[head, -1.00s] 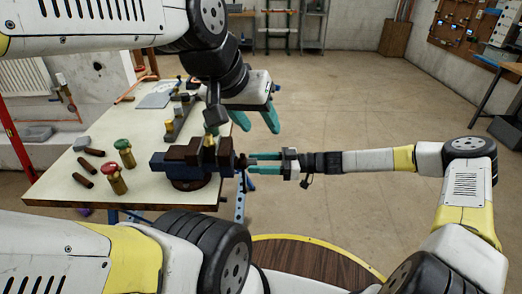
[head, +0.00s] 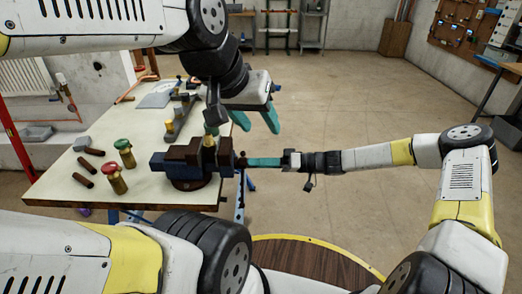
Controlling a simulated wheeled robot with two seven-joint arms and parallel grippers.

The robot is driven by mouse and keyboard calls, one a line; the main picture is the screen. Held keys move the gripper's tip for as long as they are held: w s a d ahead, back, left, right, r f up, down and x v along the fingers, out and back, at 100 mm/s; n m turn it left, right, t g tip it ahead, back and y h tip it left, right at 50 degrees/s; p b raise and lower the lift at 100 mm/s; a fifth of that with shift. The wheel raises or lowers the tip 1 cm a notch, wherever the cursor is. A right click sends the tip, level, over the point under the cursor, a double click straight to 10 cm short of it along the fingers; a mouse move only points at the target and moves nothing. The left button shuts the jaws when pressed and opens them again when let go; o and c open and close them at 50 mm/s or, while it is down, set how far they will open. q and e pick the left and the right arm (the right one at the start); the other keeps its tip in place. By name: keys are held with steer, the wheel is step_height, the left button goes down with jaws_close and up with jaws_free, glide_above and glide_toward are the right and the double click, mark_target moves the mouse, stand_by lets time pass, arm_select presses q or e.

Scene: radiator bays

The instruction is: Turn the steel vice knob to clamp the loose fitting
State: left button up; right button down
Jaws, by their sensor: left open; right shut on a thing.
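The vice (head: 187,163), blue with brown jaws, stands on a round base near the right edge of the workbench. A brass fitting (head: 209,141) stands upright at its jaws, partly hidden by my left arm's wrist. The steel vice knob (head: 240,161) is at the vice's right end. My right gripper (head: 250,162) reaches in from the right and is shut on the knob; its teal fingers partly hide it. My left gripper (head: 258,117) is open and empty, above and to the right of the vice, its teal fingers pointing down over the bench's right edge.
The workbench (head: 60,190) also bears a red-topped valve (head: 115,178), a green-topped valve (head: 124,153), several brown pipe pieces and a grey nut (head: 82,144). A rail with brass parts (head: 178,122) lies behind the vice. The floor (head: 370,110) right of the bench is open.

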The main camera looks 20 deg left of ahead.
steer(key=m, duration=2.1)
steer(key=shift+d, duration=0.15)
steer(key=shift+f, duration=0.1)
steer(key=c, duration=1.3)
jaws_free()
